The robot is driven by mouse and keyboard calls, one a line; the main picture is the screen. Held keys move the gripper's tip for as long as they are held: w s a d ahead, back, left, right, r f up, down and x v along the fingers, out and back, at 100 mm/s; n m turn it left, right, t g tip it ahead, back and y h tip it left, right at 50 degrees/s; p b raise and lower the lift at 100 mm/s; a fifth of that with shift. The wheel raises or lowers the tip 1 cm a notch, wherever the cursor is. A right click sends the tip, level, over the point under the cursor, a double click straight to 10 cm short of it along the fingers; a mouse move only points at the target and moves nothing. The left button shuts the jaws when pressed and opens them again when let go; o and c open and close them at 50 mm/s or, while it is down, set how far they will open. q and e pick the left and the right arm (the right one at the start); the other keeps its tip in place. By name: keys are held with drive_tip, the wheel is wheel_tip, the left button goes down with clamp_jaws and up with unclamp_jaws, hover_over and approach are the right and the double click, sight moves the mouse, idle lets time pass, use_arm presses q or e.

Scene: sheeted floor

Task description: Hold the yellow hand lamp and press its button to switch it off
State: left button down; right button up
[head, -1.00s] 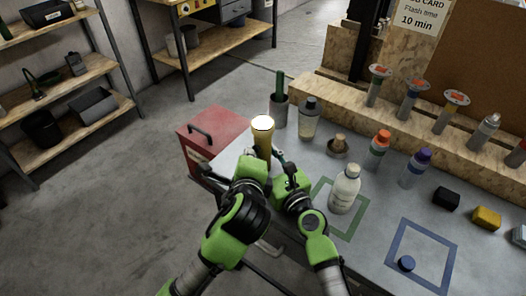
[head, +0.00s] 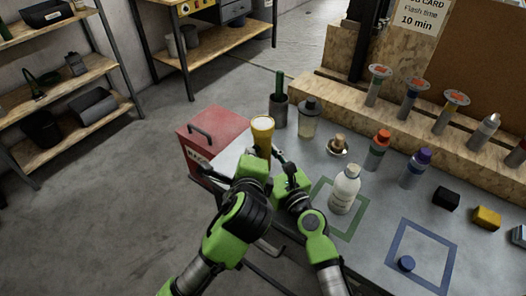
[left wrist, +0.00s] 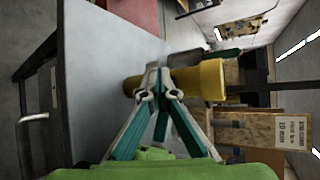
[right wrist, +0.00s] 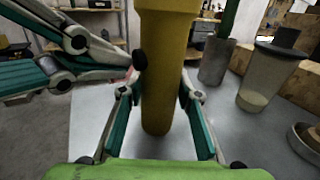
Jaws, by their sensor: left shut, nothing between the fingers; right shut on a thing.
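My right gripper (right wrist: 160,94) is shut around the lamp's body, a finger on each side. My left gripper (left wrist: 152,82) is shut and empty, its tips at the lamp's side, close to the black button (right wrist: 139,60). I cannot tell whether they touch it, or whether the lamp's base rests on the bench.
A red toolbox (head: 215,135) stands left of the bench. A grey cup (head: 278,112) and a clear, dark-lidded container (head: 308,120) stand behind the lamp. A white bottle (head: 345,190) is right of my grippers. Several other bottles and blocks stand farther right.

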use_arm(q)
drive_tip(key=shift+s+a, duration=0.2)
drive_tip(key=shift+s, duration=0.05)
drive_tip(key=s+a, duration=0.3)
drive_tip(key=s, duration=0.1)
drive_tip(key=shift+s+a, duration=0.35)
drive_tip(key=shift+s, duration=0.05)
use_arm(e)
drive_tip(key=o, duration=1.3)
